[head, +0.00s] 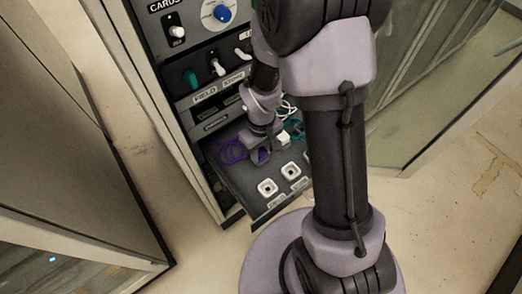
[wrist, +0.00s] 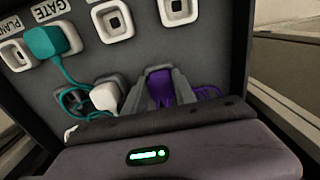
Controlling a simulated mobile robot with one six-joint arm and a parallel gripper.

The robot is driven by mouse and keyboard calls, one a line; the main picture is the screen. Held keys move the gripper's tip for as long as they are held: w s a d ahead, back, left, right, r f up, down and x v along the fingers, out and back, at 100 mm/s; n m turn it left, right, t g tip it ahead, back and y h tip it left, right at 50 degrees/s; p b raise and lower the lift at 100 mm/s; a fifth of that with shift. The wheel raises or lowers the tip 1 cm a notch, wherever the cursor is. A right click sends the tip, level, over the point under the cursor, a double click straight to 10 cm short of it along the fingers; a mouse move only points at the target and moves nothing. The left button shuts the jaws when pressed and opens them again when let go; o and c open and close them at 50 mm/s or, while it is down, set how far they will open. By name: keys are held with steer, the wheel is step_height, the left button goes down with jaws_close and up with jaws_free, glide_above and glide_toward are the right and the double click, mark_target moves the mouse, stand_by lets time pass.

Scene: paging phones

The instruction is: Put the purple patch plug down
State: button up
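The purple patch plug (wrist: 160,87) is between the two grey fingers of my gripper (wrist: 160,92), which look closed on its sides. Its purple cord (wrist: 206,92) loops off to the right in the wrist view. In the head view my gripper (head: 262,150) is low over the pulled-out desk panel (head: 243,183), with the purple plug (head: 263,156) at its tip and the purple cord (head: 231,150) to its left. I cannot tell whether the plug touches the panel; its underside is hidden.
A teal plug (wrist: 46,42) sits at a white socket near the "GATE" label. A white plug (wrist: 105,96) lies close to the left finger. White sockets (wrist: 113,20) line the panel's edge; two show empty in the head view (head: 267,187). Toggle switches (head: 217,67) stand above.

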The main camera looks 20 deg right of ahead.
steer(key=o, duration=0.4)
steer(key=shift+o, duration=0.2)
steer(key=shift+r, duration=0.1)
step_height(320, 180, up, 13)
steer(key=p, duration=0.6)
step_height(320, 180, up, 6)
steer(key=m+t, duration=0.1)
steer(key=m, duration=0.1)
glide_above(261, 152)
steer(key=s+a+r+m+t+y, duration=0.1)
steer(key=s+a+r+m+t, duration=0.1)
steer(key=s+r, duration=0.4)
steer(key=s+a+r+m+t+y, duration=0.1)
steer(key=s+a+r+m+t, duration=0.1)
steer(key=s+r+m, duration=0.2)
step_height(261, 152, up, 4)
steer(key=shift+s+r+t, duration=0.1)
steer(key=shift+s+t, duration=0.3)
steer(key=shift+s, duration=0.75)
